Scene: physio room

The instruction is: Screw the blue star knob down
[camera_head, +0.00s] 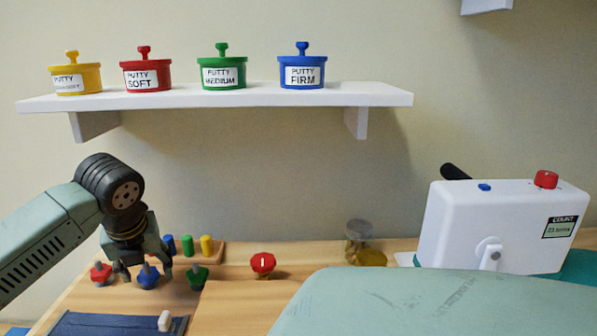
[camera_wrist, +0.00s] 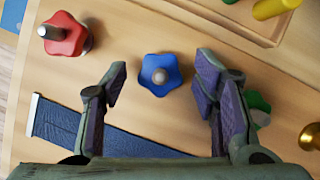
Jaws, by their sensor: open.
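The blue star knob (camera_head: 148,276) sits on a wooden board at the left, between a red star knob (camera_head: 101,274) and a green star knob (camera_head: 197,277). In the wrist view the blue star knob (camera_wrist: 160,75) has a grey stud end showing at its centre. My gripper (camera_head: 142,262) is over the blue knob, pointing down. In the wrist view my gripper (camera_wrist: 160,88) is open, with one finger on each side of the blue knob and a gap on both sides. The red star knob (camera_wrist: 64,34) lies to the left; the green one (camera_wrist: 258,105) is partly hidden behind the right finger.
A wooden block with coloured pegs (camera_head: 207,245) stands behind the knobs. A blue strap (camera_head: 115,325) lies in front. A red knob (camera_head: 263,264) stands to the right, and a white counter box (camera_head: 480,225) farther right. A shelf (camera_head: 250,96) with putty pots hangs above.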

